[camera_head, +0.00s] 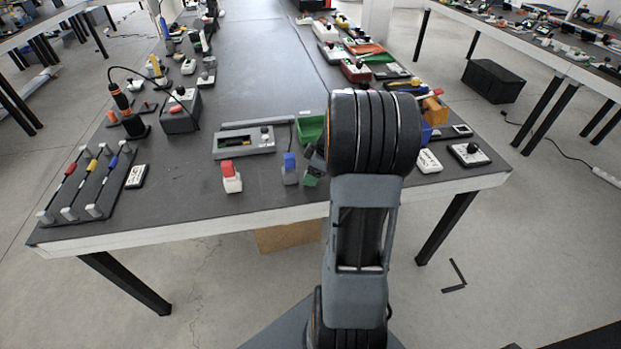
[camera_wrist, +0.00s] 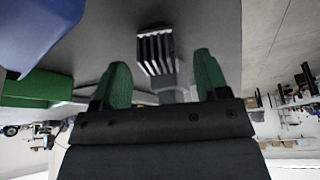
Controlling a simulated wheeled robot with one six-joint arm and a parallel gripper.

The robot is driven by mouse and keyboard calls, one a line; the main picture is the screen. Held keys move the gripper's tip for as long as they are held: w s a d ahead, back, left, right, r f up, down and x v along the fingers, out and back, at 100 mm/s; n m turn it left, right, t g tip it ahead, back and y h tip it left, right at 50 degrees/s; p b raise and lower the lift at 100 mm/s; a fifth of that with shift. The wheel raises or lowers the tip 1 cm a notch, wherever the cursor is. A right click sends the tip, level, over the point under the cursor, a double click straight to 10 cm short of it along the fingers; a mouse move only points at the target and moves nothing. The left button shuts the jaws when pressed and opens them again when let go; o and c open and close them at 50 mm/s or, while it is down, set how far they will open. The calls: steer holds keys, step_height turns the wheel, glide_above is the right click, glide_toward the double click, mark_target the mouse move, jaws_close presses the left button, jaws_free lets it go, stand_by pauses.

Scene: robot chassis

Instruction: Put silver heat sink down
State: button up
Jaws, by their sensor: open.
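The silver heat sink (camera_wrist: 155,52), a finned block, shows in the wrist view against the dark tabletop (camera_wrist: 112,27). My gripper (camera_wrist: 162,72) is open, with its two green fingertips spread apart. The heat sink appears just beyond the fingertips, in line with the gap between them, and neither finger visibly grips it. A grey piece shows below the heat sink in the gap; I cannot tell if it is part of it. In the head view my arm hides the heat sink and most of my gripper.
On the table (camera_head: 262,63) near my arm are a green bin (camera_head: 310,129), a grey device (camera_head: 244,142), a red-and-white block (camera_head: 231,177) and a blue-topped block (camera_head: 290,169). A rack with coloured-handled tools (camera_head: 88,185) lies at left. Free tabletop shows at front left.

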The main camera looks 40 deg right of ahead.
steer(key=shift+w+a+f, duration=0.1)
steer(key=shift+a+f, duration=0.05)
steer(key=shift+f, duration=0.3)
steer(key=shift+c, duration=0.4)
steer(key=c, duration=1)
